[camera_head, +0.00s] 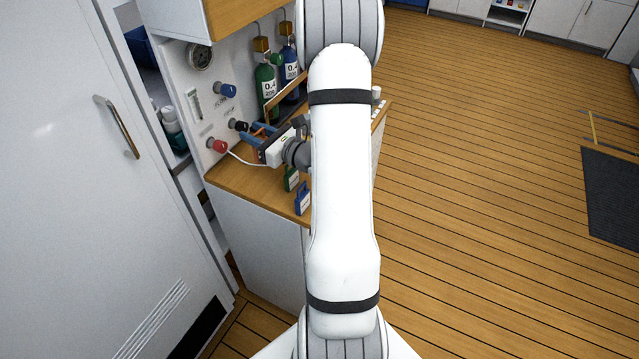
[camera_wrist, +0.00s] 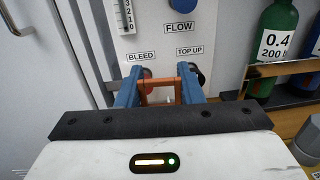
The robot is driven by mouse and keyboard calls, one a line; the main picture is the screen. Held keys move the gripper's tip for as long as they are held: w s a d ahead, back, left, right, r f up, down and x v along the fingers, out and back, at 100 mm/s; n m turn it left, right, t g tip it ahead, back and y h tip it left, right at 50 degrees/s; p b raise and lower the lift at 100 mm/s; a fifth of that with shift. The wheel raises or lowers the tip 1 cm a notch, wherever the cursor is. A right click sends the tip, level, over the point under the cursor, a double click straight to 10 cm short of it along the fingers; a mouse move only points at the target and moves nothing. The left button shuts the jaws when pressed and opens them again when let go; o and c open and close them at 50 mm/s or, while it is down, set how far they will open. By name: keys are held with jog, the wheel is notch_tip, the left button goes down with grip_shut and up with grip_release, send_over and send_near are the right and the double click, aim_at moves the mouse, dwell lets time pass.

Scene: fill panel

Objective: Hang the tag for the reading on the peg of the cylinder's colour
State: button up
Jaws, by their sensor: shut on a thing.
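My gripper (camera_head: 250,136) is in front of the white panel (camera_head: 190,85). In the wrist view its blue fingers (camera_wrist: 160,84) are apart, with an orange piece (camera_wrist: 160,82) spanning between them. I cannot tell whether this piece is a tag. A green tag (camera_head: 291,180) and a blue tag (camera_head: 303,200) are on the wooden counter. A green cylinder (camera_head: 265,90) and a blue cylinder (camera_head: 290,75) stand at the back; both labels read 0.4. The panel has a round gauge (camera_head: 200,57), too small to read, and blue (camera_head: 226,90), black (camera_head: 239,125) and red (camera_head: 217,146) knobs.
A white hose (camera_head: 243,160) runs from near the red knob across the counter (camera_head: 235,183). A wooden rail (camera_head: 285,95) crosses in front of the cylinders. A white door (camera_head: 90,170) stands at left.

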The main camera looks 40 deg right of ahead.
jog(key=s+d+r, duration=0.2)
jog(key=s+d, duration=0.7)
jog(key=d, duration=0.1)
jog(key=shift+s+d, duration=0.25)
jog(key=shift+s, duration=0.1)
jog(key=shift+f, duration=0.1)
notch_tip(320, 180, down, 9)
jog(key=shift+f, duration=0.2)
jog(key=shift+f, duration=0.1)
jog(key=shift+f, duration=0.15)
jog(key=o, duration=0.9)
jog(key=shift+o, duration=0.2)
jog(key=b+v, duration=0.1)
jog(key=v, duration=0.6)
jog(key=shift+s+d+f+b, duration=0.25)
jog(key=shift+d+b, duration=0.1)
jog(key=shift+d, duration=0.15)
